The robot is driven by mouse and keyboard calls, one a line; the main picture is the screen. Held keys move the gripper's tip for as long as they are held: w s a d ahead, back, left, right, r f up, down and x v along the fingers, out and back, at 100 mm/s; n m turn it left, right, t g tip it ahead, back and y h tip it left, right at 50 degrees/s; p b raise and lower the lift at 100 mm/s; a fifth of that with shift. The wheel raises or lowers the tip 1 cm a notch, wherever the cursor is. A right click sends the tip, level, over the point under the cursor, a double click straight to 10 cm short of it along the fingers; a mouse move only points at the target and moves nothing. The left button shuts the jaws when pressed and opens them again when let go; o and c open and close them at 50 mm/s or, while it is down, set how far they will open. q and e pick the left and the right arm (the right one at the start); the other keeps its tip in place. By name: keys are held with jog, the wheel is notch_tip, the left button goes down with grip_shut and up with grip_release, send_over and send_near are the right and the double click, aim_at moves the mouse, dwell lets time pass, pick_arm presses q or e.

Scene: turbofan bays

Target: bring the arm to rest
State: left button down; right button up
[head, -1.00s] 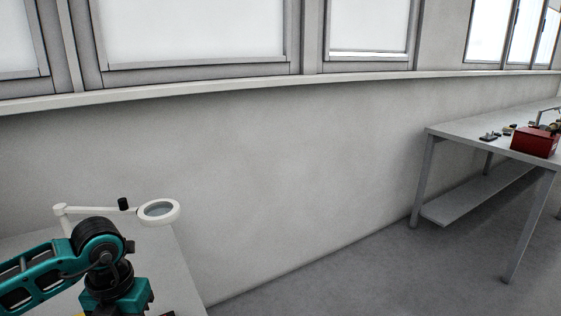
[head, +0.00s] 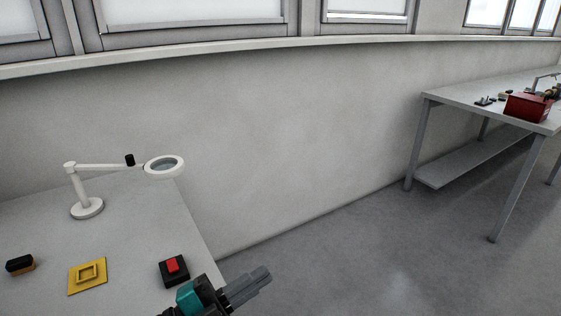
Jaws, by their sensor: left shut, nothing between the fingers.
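My left gripper (head: 258,281) shows at the bottom of the head view, at the right edge of the near table (head: 135,220). Its grey fingers are together, with nothing between them, and point to the right, out past the table edge. The teal and black wrist part is behind them, and the rest of the arm is cut off by the bottom of the picture. My right gripper is not in view.
The near table bears a white magnifier lamp (head: 87,207), a black block with a red top (head: 173,269), a yellow square plate (head: 87,274) and a black and tan block (head: 20,264). A bench (head: 457,110) with a red box (head: 528,107) stands at right. Floor between is clear.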

pick_arm(q)
jog(key=s+a+f+n+t+y, duration=0.1)
jog(key=a+f+n+t+y, duration=0.3)
jog(key=a+f+n+y, duration=0.85)
jog(key=s+f+n+g+y, duration=0.3)
jog(key=s+f+n, duration=0.4)
jog(key=f, duration=0.3)
jog(key=shift+s+a+f+g, duration=0.25)
jog(key=shift+s+a+g, duration=0.2)
jog(key=shift+s+g, duration=0.2)
